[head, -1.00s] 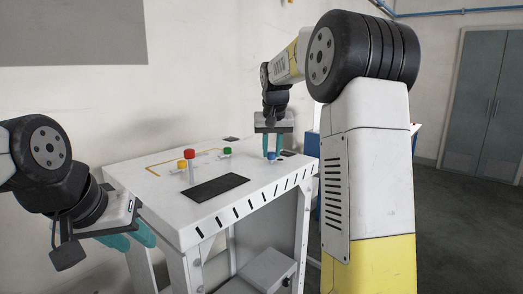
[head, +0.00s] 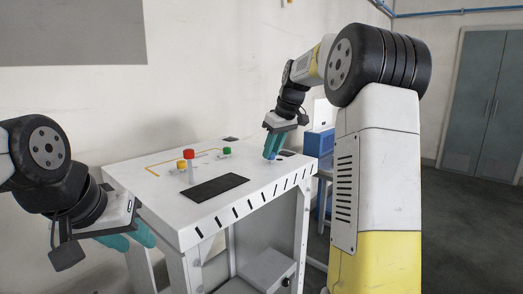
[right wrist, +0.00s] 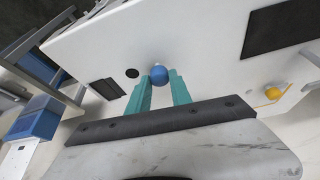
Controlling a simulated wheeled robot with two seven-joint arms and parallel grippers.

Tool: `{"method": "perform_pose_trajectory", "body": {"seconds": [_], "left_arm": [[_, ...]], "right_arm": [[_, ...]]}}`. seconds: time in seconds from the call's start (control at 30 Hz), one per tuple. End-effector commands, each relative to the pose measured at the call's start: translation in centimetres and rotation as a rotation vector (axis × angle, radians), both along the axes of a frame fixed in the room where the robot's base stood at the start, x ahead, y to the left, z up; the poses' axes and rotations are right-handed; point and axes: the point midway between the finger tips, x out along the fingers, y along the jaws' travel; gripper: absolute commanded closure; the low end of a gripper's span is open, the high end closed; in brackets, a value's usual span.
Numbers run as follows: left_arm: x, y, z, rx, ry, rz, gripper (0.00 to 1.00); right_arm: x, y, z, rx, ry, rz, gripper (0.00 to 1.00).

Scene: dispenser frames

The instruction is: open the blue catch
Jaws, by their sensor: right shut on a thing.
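The blue catch shows as a round blue knob on the white table-like unit, near its right end in the head view (head: 272,156). In the right wrist view the blue knob (right wrist: 159,75) sits between the two teal fingertips. My right gripper (head: 270,153) is shut on it, with the fingers tilted and the wrist leaning to the right above. The fingers hide part of the knob in the head view. My left gripper (head: 139,243) is open and empty at the left, beside the unit's front left corner.
Red (head: 188,154), yellow (head: 181,165) and green (head: 227,151) knobs stand on the white top (head: 150,190), near a black pad (head: 215,187). A blue box (head: 319,142) stands behind, to the right. The top's middle is otherwise clear.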

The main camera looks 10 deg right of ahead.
Motion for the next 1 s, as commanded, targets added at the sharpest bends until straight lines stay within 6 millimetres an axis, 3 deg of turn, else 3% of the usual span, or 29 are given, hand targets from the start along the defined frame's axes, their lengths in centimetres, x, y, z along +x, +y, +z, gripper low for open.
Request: {"method": "perform_pose_trajectory", "body": {"seconds": [0.6,1.0], "left_arm": [[0.00,0.00,0.00,0.000,0.000,0.000,0.64],[0.00,0.00,0.00,0.000,0.000,0.000,0.64]], "right_arm": [[0.36,-0.35,0.00,0.000,-0.002,0.573,1.00],[0.46,-0.35,-0.01,-0.001,-0.001,0.828,1.00]]}}
